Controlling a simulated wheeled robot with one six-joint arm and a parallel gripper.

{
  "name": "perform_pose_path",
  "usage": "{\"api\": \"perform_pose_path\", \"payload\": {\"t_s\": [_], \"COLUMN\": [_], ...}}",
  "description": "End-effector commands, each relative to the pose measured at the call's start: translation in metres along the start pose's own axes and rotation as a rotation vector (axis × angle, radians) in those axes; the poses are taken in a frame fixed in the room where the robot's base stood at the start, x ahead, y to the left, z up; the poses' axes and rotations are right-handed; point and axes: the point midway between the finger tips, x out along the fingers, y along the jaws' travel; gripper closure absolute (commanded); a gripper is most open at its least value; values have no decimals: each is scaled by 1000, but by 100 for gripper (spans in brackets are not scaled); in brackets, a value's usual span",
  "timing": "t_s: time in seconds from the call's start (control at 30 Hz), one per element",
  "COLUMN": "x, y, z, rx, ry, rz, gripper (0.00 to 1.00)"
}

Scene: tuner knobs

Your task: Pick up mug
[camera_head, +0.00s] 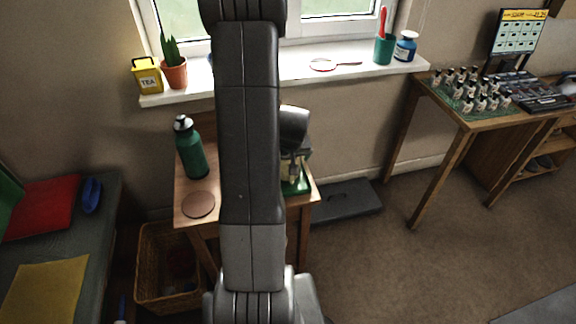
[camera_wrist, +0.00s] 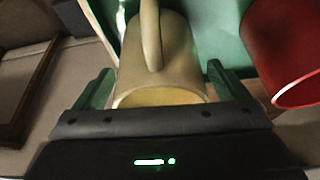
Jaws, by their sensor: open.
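A tan mug (camera_wrist: 182,60) with a raised handle fills the middle of the wrist view. My gripper (camera_wrist: 162,78) is open, with one green finger on each side of the mug. I cannot tell whether either finger touches it. In the head view, my arm hides most of the area around the mug at the small wooden table.
A red cup (camera_wrist: 285,50) stands close on the right in the wrist view. In the head view, a green bottle (camera_head: 190,150) and a brown round coaster (camera_head: 198,205) are on the wooden table (camera_head: 185,212). A wicker basket (camera_head: 148,270) stands below left.

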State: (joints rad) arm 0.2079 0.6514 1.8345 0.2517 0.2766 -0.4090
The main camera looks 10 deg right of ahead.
Motion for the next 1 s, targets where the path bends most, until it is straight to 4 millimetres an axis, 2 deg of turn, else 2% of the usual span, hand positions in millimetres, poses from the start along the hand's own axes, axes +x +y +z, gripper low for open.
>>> {"api": "perform_pose_path", "payload": {"t_s": [0.17,0.47,0.77,1.0], "x": [0,0,-2,-10], "y": [0,0,0,0], "z": [0,0,-1,-5], "rx": [0,0,0,0], "ry": [0,0,1,2], "rz": [0,0,0,-1], "gripper": [7,66,67,67]}}
